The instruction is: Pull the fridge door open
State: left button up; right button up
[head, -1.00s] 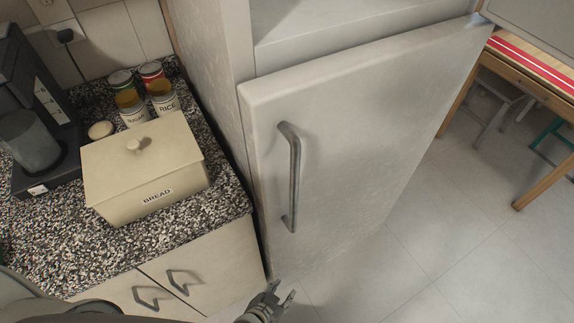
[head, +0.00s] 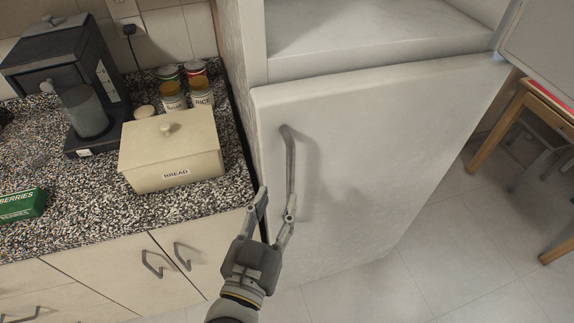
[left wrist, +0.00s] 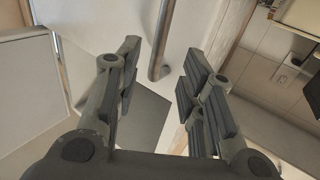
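The fridge door (head: 375,160) is a pale panel, and it looks closed. Its grey vertical bar handle (head: 290,165) is near the door's left edge. My left gripper (head: 275,203) is open at the lower end of the handle, with its fingers pointing up. In the left wrist view the handle (left wrist: 162,40) shows between and beyond the two spread fingers (left wrist: 157,75). I cannot tell whether a finger touches it. My right gripper is not in view.
A speckled counter (head: 70,180) stands left of the fridge, holding a bread box (head: 170,155), cans, a coffee machine (head: 65,80) and a green berries box (head: 20,205). Cabinet handles (head: 155,265) project below. A wooden table (head: 515,110) stands at right. Floor in front is clear.

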aim_at(289, 170)
pick_arm(q)
jog(key=p+x, duration=0.3)
jog(key=x, duration=0.5)
jog(key=shift+w, duration=0.25)
jog(key=shift+x, duration=0.85)
jog(key=shift+f, duration=0.1)
grip_shut()
